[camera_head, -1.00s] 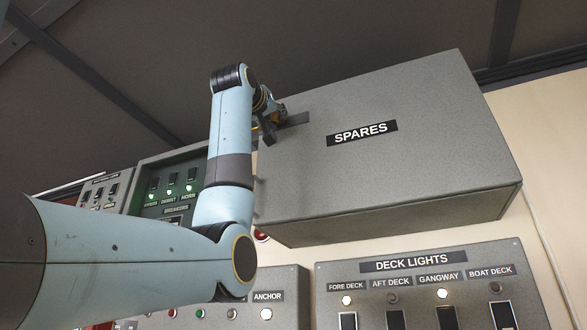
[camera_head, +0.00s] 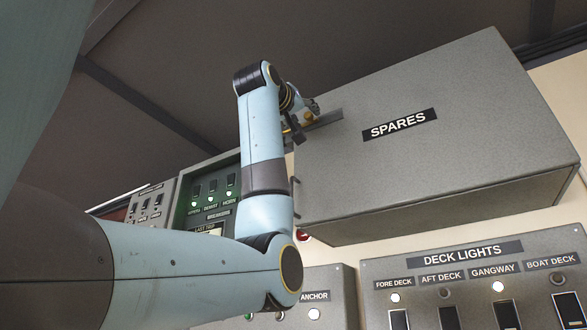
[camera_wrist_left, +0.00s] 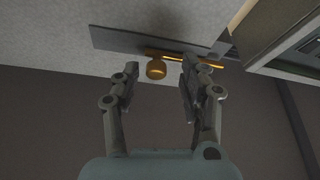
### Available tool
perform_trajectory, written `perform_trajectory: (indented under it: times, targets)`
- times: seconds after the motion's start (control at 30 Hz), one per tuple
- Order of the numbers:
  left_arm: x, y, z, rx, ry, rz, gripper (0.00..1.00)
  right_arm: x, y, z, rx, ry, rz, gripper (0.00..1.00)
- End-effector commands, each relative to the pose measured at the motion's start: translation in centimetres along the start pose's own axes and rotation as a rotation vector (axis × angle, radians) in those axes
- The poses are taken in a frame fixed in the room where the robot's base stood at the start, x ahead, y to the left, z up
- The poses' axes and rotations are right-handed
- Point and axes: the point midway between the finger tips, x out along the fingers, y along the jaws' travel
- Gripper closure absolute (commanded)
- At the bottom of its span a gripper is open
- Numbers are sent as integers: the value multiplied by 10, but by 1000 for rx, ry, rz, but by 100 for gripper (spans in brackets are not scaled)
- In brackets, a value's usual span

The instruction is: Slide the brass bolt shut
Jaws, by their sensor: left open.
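The brass bolt shows in the left wrist view as an orange-gold rod (camera_wrist_left: 208,64) with a round knob (camera_wrist_left: 156,70). It lies along a dark plate (camera_wrist_left: 115,39) on the grey SPARES locker (camera_head: 470,130). The rod reaches past the plate's right end in that view. My left gripper (camera_wrist_left: 160,66) is open, with one finger on each side of the knob; I cannot tell whether either touches it. In the head view the left gripper (camera_head: 306,121) is at the locker's left edge, by the small brass knob (camera_head: 309,117), and partly hides the bolt. My right gripper is out of view.
A green-lit breaker panel (camera_head: 212,190) stands left of the locker, partly behind my left arm. A DECK LIGHTS panel (camera_head: 470,270) and an ANCHOR panel (camera_head: 335,285) sit below. A red button or lamp (camera_head: 303,236) is under the locker. Dark ceiling beams run above.

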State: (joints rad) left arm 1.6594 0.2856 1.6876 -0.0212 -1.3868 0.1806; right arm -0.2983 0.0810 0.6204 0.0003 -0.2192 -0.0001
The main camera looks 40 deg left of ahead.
Motion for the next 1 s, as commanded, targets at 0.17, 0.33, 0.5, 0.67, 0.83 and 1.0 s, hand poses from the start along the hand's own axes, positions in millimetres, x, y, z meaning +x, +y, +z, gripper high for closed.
perform_trajectory:
  times: [0.17,0.33,0.5,0.67,0.83,1.0]
  targets:
    - [-42,0,-1,0,4,0,56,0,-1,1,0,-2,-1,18]
    - [-74,-1,0,-1,2,0,56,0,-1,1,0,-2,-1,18]
    - [-88,-1,0,-1,0,-1,56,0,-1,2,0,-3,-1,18]
    - [-91,-2,0,0,-1,-1,56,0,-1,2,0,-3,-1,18]
    - [-90,-2,0,0,-1,-1,56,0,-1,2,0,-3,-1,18]
    - [-90,-2,0,0,0,-1,56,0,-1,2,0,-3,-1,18]
